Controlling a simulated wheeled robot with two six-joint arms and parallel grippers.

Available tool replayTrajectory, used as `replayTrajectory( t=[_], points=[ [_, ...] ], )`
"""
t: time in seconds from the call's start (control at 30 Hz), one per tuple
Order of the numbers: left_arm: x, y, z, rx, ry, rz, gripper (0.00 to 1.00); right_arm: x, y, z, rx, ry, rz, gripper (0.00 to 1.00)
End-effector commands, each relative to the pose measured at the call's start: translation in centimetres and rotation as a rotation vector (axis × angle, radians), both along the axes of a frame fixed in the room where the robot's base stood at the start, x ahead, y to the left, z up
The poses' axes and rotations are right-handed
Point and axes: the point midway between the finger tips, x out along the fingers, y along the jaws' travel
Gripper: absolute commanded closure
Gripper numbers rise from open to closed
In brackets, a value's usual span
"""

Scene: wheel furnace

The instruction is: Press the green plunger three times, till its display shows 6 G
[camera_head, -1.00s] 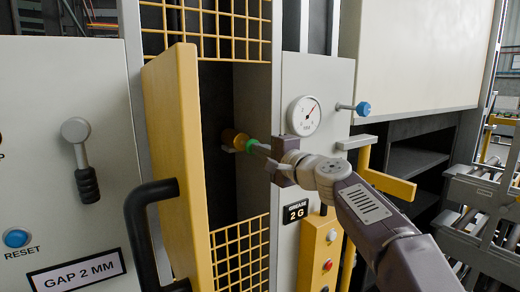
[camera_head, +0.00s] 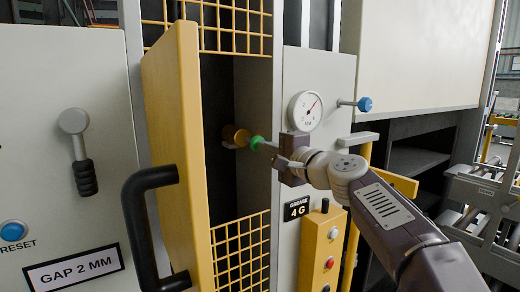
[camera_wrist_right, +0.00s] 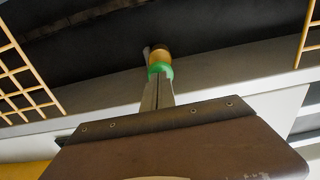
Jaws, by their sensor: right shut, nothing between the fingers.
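The green plunger (camera_head: 257,142) sits at the front of a brass-coloured cylinder (camera_head: 237,137) inside the dark opening. It also shows in the right wrist view (camera_wrist_right: 160,69), straight ahead of the fingertips. My right gripper (camera_head: 270,147) is shut and empty, with its tips at the plunger, touching it or very close. The grease display (camera_head: 297,210) on the grey panel reads 4 G. My left gripper is not in view.
A yellow door (camera_head: 178,150) with a black handle (camera_head: 150,220) stands open left of the opening. Yellow mesh (camera_head: 240,252) borders the opening below. A gauge (camera_head: 305,110) and blue knob (camera_head: 364,104) are close to my right arm. A yellow button box (camera_head: 322,250) stands below.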

Motion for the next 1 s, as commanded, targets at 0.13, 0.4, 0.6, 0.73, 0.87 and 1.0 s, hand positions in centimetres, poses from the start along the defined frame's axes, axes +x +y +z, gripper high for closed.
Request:
replayTrajectory(
  t=[0.13,0.4,0.6,0.73,0.87,1.0],
  points=[
    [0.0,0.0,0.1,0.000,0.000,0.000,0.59,0.0,0.0,0.0,0.000,0.000,0.000,1.00],
    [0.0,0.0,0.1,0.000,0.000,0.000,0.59,0.0,0.0,0.0,0.000,0.000,0.000,1.00],
    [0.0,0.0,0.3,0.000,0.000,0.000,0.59,0.4,0.2,0.1,-0.001,0.001,0.000,1.00],
    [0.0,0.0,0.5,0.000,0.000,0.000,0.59,0.7,0.4,0.2,0.000,0.000,-0.001,1.00],
    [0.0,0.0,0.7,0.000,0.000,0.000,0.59,1.0,0.7,0.1,0.000,0.000,-0.001,1.00],
    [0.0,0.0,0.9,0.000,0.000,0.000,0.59,1.4,0.9,0.1,0.000,0.000,-0.001,1.00]
  ],
)
